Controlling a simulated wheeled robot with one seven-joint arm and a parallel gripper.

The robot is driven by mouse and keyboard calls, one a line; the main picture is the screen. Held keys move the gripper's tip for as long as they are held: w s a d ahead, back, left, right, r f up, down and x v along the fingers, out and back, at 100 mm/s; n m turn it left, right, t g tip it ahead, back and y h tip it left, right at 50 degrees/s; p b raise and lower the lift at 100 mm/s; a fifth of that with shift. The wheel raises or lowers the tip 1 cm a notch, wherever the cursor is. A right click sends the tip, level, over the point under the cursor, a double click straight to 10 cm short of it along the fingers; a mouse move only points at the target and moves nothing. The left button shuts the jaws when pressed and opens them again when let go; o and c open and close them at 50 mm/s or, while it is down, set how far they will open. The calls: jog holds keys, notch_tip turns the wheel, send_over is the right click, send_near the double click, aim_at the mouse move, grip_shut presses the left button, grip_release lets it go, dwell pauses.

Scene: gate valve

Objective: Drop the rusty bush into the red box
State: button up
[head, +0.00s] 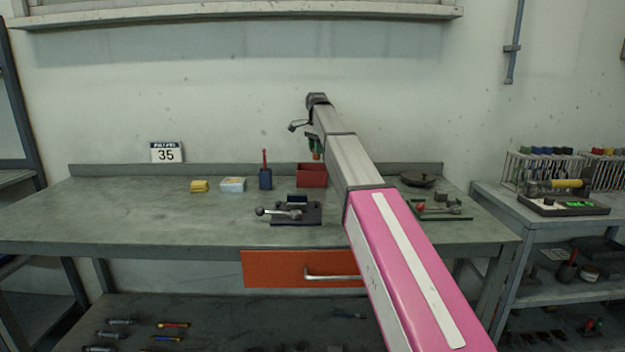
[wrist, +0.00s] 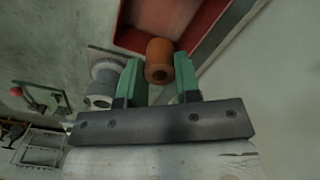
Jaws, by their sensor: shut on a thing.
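The rusty bush (wrist: 159,58) is an orange-brown hollow cylinder held between the green fingers of my gripper (wrist: 160,80) in the wrist view. My gripper is shut on it. In the head view my gripper (head: 315,148) hangs above the workbench, just above the back of the red box; the bush is small there. The red box (head: 311,175) stands open at the back of the bench. In the wrist view the red box (wrist: 210,38) lies beyond the bush, its floor and walls partly showing. The bush appears above the box, apart from its walls.
A grey bush (wrist: 104,82) lies beside the box in the wrist view. The bench's left part is clear.

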aim_at(316, 157)
jog(key=shift+f, duration=2.05)
jog(key=o, duration=1.1)
jog(key=shift+c, duration=0.2)
jog(key=shift+r, duration=0.1)
notch_tip(316, 157, up, 10)
jog(key=shift+r, duration=0.35)
jog(key=shift+s, duration=0.1)
